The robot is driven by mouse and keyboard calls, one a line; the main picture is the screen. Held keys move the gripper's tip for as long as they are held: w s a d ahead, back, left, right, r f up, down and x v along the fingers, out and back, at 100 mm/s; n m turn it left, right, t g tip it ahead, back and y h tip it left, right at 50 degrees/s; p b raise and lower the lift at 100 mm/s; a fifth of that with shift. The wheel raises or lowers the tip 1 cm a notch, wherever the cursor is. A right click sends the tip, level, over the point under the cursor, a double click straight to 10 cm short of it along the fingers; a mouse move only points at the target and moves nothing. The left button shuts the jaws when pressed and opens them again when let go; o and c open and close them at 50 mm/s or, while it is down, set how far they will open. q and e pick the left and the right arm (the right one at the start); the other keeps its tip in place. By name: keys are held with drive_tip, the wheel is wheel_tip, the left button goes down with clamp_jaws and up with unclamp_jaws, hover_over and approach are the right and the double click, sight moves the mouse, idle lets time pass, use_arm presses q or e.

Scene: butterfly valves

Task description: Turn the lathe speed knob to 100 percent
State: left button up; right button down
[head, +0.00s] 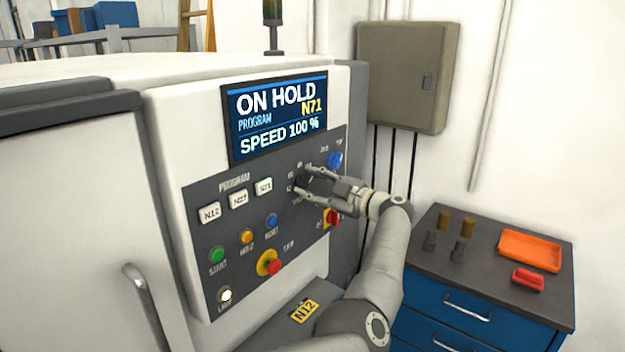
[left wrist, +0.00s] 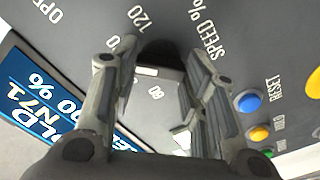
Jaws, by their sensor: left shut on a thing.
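The dark speed knob (head: 303,178) sits on the lathe's grey control panel, largely covered by my gripper. In the left wrist view the knob (left wrist: 160,52) shows between the fingers, near the printed 120, 60 and "SPEED %" labels. A small white mark shows beside it. My left gripper (head: 312,184) is shut on the knob, one finger on each side; it also fills the left wrist view (left wrist: 160,85). The screen (head: 279,115) reads ON HOLD, PROGRAM N71, SPEED 100 %. My right gripper is not in view.
Program buttons (head: 238,199) are left of the knob, with coloured buttons and a red stop button (head: 274,266) below. A blue knob (head: 335,160) and a red-yellow switch (head: 332,217) are close to my gripper. A blue cabinet (head: 435,322) stands right.

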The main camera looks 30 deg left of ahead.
use_arm(q)
drive_tip(key=shift+m, duration=0.6)
drive_tip(key=o, duration=1)
drive_tip(key=shift+f, duration=0.1)
drive_tip(key=shift+o, duration=0.2)
drive_tip(key=shift+d, duration=0.15)
drive_tip(key=d, duration=0.7)
drive_tip(key=shift+s, duration=0.25)
drive_tip(key=shift+d, duration=0.15)
